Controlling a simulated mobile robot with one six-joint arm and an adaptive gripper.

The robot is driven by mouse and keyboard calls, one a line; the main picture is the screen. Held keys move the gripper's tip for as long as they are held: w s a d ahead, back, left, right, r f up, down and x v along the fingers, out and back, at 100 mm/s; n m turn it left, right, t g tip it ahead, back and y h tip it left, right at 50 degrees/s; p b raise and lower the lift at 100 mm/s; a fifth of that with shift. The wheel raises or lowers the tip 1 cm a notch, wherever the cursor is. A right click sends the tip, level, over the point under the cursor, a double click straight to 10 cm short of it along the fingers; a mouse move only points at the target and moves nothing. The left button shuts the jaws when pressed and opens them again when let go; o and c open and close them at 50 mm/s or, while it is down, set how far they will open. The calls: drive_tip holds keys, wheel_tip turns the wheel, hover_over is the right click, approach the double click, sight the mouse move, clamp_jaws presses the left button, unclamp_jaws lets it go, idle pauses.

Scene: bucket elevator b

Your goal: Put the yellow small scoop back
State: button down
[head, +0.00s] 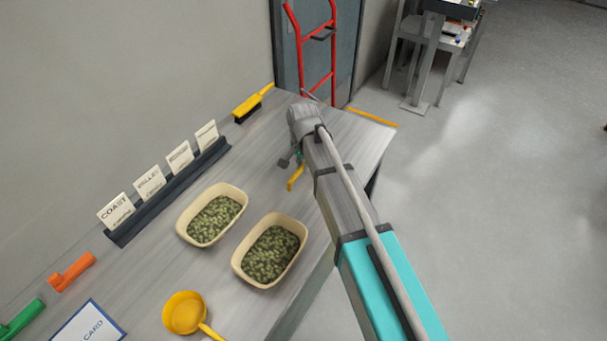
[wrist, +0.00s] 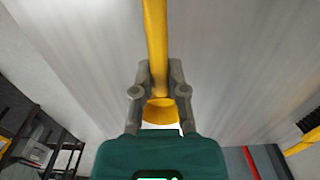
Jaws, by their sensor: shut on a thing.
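My gripper (head: 293,161) is shut on a thin yellow tool, the yellow small scoop (head: 296,178), above the right part of the grey table. In the wrist view my gripper (wrist: 158,72) has its two fingers on either side of the yellow handle (wrist: 155,40). A rounded yellow part (wrist: 160,112) shows between the fingers, partly hidden by them. Another yellow scoop (head: 185,312), with a round bowl and handle, lies on the table at the front.
Two cream tubs (head: 238,258) (head: 181,225) of green pieces stand mid-table. A dark rack (head: 125,236) of cards runs along the wall. An orange tool (head: 72,272), a green tool (head: 22,320), a blue-edged card (head: 88,322) and a yellow brush (head: 250,104) lie around. Bare tabletop lies behind the tubs.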

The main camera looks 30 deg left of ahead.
sight(302, 181)
drive_tip(key=shift+w+a+f+b, duration=0.1)
drive_tip(key=shift+a+f+b, duration=0.05)
drive_tip(key=shift+f+b, duration=1.45)
drive_tip(key=shift+f, duration=0.25)
drive_tip(key=c, duration=0.7)
unclamp_jaws()
drive_tip(key=shift+r, duration=0.15)
wheel_tip(302, 181, up, 12)
drive_tip(key=p, duration=1.2)
